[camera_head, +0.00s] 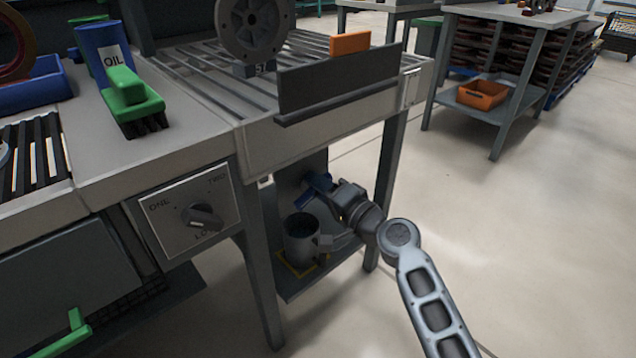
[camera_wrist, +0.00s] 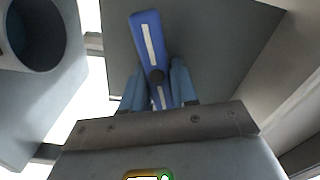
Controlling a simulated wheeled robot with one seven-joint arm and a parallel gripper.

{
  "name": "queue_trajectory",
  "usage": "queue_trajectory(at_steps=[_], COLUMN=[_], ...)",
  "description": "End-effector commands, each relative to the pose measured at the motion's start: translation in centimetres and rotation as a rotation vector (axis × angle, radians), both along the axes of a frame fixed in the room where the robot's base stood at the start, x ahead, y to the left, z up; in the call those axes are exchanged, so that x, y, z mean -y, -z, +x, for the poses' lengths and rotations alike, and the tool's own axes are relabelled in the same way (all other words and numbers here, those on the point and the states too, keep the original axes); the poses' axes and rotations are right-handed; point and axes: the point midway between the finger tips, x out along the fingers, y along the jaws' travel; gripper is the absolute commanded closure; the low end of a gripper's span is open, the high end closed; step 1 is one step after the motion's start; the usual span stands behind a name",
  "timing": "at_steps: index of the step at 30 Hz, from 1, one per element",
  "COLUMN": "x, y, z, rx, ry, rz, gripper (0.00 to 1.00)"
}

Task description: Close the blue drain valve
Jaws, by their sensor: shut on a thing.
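The blue drain valve handle (camera_head: 316,183) is under the steel table, in front of a dark panel. In the wrist view the blue handle (camera_wrist: 147,38) is a flat lever with a white stripe and a dark pivot, tilted slightly off the picture's vertical. My gripper (camera_wrist: 157,88) is shut on the handle, with a blue-grey finger on each side of its lower part. In the head view my gripper (camera_head: 331,188) reaches in from the right and partly hides the handle. The valve body behind the handle is not clearly visible.
A grey pot (camera_head: 301,243) stands below the valve on a low shelf, close to my wrist. Table legs (camera_head: 389,185) flank the space. A dial panel (camera_head: 190,212) is at left. Open floor (camera_head: 500,230) lies to the right.

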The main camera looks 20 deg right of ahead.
Motion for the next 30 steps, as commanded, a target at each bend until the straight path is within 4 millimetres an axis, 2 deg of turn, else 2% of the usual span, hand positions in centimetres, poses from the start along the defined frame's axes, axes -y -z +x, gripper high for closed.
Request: queue_trajectory(at_steps=[13, 30], x=[0.17, 0.23], y=[0.47, 0.7], z=[0.0, -0.01], rx=[-0.091, -0.113], ry=[0.003, 0.004], rz=[0.275, 0.345], gripper=[1.0, 1.0])
